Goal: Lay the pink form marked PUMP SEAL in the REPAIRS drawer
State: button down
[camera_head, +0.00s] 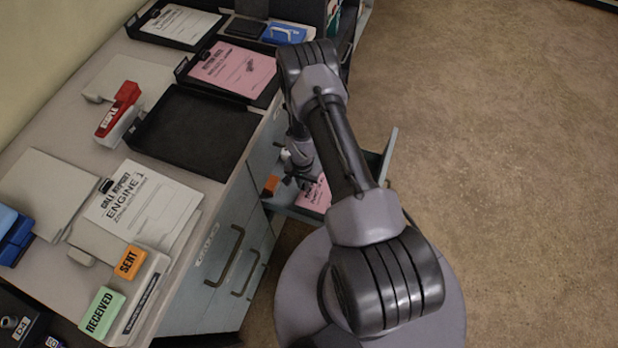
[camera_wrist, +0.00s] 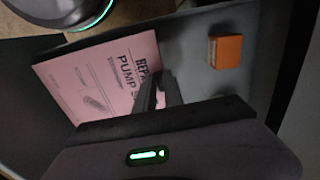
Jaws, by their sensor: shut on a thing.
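The pink form (camera_wrist: 110,82) is in the wrist view, with "PUMP S" readable and the rest of the line covered by my fingers. My gripper (camera_wrist: 158,92) is shut on its right edge. The form is inside an open grey drawer (camera_wrist: 185,45), at or just above its floor; I cannot tell whether it lies flat there. In the head view my gripper (camera_head: 303,178) reaches down into the open drawer (camera_head: 388,152), and part of the form (camera_head: 316,194) shows beside it. My arm hides much of the drawer, and its label does not show.
An orange block (camera_wrist: 225,51) is in the drawer, apart from the form. Another pink form (camera_head: 235,68) lies in a black desk tray. An empty black tray (camera_head: 195,133), a red-and-white stapler-like item (camera_head: 118,113) and the ENGINE 1 report (camera_head: 145,205) are on the desk. The floor at right is clear.

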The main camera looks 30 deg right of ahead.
notch_tip(320, 180, down, 11)
jog(key=b, duration=0.5)
jog(key=shift+s+d, duration=0.1)
jog(key=shift+r, duration=0.25)
jog(key=c, duration=1.5)
grip_release()
jog(key=shift+f, duration=0.1)
jog(key=shift+o, duration=0.2)
